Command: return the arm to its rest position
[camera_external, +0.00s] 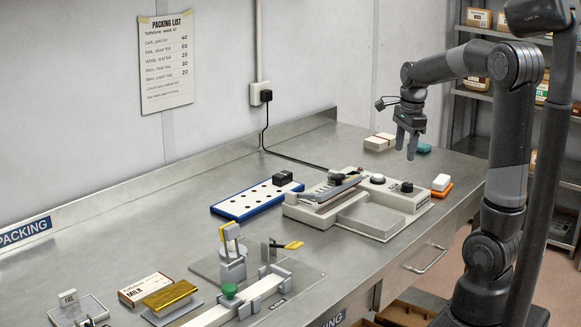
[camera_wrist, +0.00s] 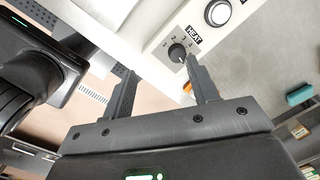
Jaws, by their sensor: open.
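My arm (camera_external: 515,120) stands at the right side of the bench and reaches left over it. My gripper (camera_external: 407,140) hangs fingers-down in the air above the far right part of the bench, open, with nothing between its fingers. The gripper (camera_wrist: 160,92) also shows in the wrist view, its two dark fingers apart. Beyond them are the sealing machine's heat knob (camera_wrist: 177,53) and a round white button (camera_wrist: 218,13). The gripper appears apart from everything around it.
The sealing machine (camera_external: 375,215) stands on the steel bench (camera_external: 160,240), with a blue-edged board (camera_external: 240,203) left of it. A white-and-orange block (camera_external: 441,184) and a teal item (camera_external: 424,148) lie nearby. Shelves (camera_external: 478,32) stand behind my arm. Gold bar (camera_external: 170,297) and fixtures are at front.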

